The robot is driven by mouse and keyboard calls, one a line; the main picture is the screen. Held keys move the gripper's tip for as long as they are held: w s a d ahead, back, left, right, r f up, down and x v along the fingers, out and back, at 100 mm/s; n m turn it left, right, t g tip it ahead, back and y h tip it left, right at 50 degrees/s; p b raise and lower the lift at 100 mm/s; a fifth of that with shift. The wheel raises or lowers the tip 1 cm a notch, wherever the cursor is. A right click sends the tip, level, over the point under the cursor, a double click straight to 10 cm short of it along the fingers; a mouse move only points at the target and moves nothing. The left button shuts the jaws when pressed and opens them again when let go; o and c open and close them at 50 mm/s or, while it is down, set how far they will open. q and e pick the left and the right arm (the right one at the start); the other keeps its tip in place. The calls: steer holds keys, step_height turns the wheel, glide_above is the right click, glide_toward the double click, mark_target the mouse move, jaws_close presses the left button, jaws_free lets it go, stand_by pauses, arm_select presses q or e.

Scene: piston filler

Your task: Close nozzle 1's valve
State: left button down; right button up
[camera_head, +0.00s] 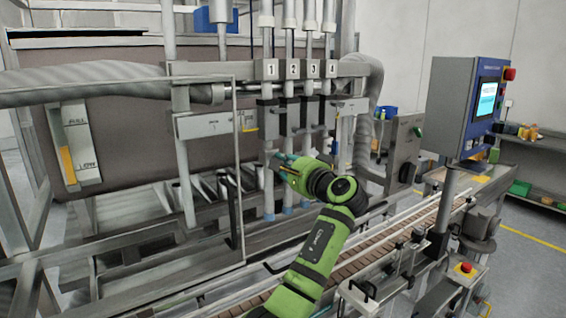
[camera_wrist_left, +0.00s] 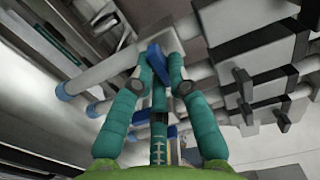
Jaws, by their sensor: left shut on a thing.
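Nozzle 1 (camera_head: 268,195) is the leftmost of the row of vertical nozzles, under the block marked 1 (camera_head: 270,69). My left gripper (camera_head: 276,158) is at its upper tube, below the dark clamp block. In the left wrist view, the teal fingers (camera_wrist_left: 162,84) are closed around a blue valve handle (camera_wrist_left: 156,58) beside the grey nozzle tube (camera_wrist_left: 120,62). The handle sticks out between the fingertips, and its lower part is hidden by them. In the head view the handle is covered by the gripper. My right gripper is in neither view.
More nozzles with blue handles (camera_wrist_left: 140,118) stand close beside the gripper. A slatted conveyor (camera_head: 365,262) with guide rails runs below. A thin upright post (camera_head: 238,170) stands left of nozzle 1. A blue control panel (camera_head: 465,105) is at the right.

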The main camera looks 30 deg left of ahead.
arm_select(q)
steer(key=shift+r, duration=0.1)
steer(key=c, duration=1.2)
jaws_free()
steer(key=v, duration=1.2)
steer(key=shift+a, duration=0.1)
